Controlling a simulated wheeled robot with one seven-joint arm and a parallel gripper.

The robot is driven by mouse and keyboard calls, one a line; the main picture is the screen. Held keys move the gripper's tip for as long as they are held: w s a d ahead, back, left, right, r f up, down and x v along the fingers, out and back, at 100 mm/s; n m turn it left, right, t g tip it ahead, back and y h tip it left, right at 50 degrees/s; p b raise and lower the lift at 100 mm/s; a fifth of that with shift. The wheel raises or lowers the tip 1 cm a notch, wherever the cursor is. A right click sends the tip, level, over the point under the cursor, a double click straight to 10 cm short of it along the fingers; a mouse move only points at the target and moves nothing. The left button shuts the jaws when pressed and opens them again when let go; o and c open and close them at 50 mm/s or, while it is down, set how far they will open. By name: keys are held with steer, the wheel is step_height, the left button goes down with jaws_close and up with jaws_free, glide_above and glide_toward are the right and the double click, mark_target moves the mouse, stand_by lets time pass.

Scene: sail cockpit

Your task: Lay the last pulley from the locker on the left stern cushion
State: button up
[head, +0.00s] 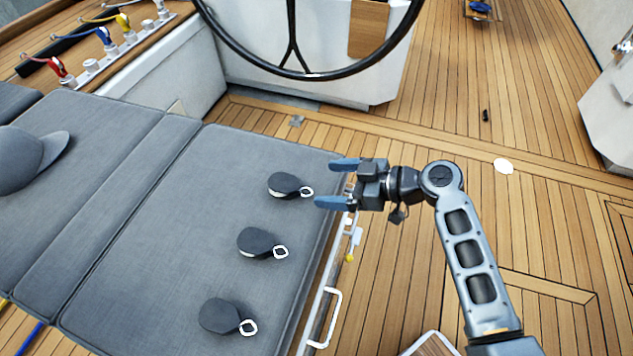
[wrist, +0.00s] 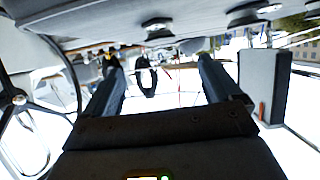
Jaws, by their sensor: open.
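Three dark grey pulleys with white rings lie apart on the grey cushion (head: 150,235): a far one (head: 282,184), a middle one (head: 257,242) and a near one (head: 219,315). My gripper (head: 338,182) is open and empty. It is at the cushion's right edge, its fingers pointing left, just right of the far pulley's ring. In the wrist view, which looks upside down, the open fingers (wrist: 163,82) show with nothing gripped, and pulleys on the cushion appear along the top (wrist: 158,27). I cannot make out the locker's inside or another pulley.
A steering wheel (head: 302,74) stands beyond the cushion. A grey cap (head: 28,158) lies on the cushions at left. A white handle (head: 332,318) and small items (head: 354,237) are along the cushion's right side. Wooden deck (head: 440,130) to the right is mostly clear, with a white disc (head: 503,166).

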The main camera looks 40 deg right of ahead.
steer(key=shift+s+d+r, duration=0.15)
steer(key=shift+s+d, duration=0.05)
steer(key=shift+s, duration=0.15)
steer(key=s+a+f+m+h, duration=0.2)
steer(key=s+m+h, duration=0.15)
steer(key=s, duration=0.55)
steer(key=s+a+f+m+h, duration=0.1)
steer(key=s+f+m+h, duration=0.2)
steer(key=s, duration=0.7)
steer(key=s+a+r+t, duration=0.1)
steer(key=s+r+t, duration=0.1)
steer(key=s+r, duration=0.4)
steer(key=s+a+r+t+h, duration=0.1)
steer(key=s+r, duration=0.5)
steer(key=r, duration=0.7)
steer(key=shift+s+a+m+t, duration=0.2)
steer(key=shift+a+m+t, duration=0.15)
steer(key=shift+a+t, duration=0.3)
steer(key=shift+c, duration=0.2)
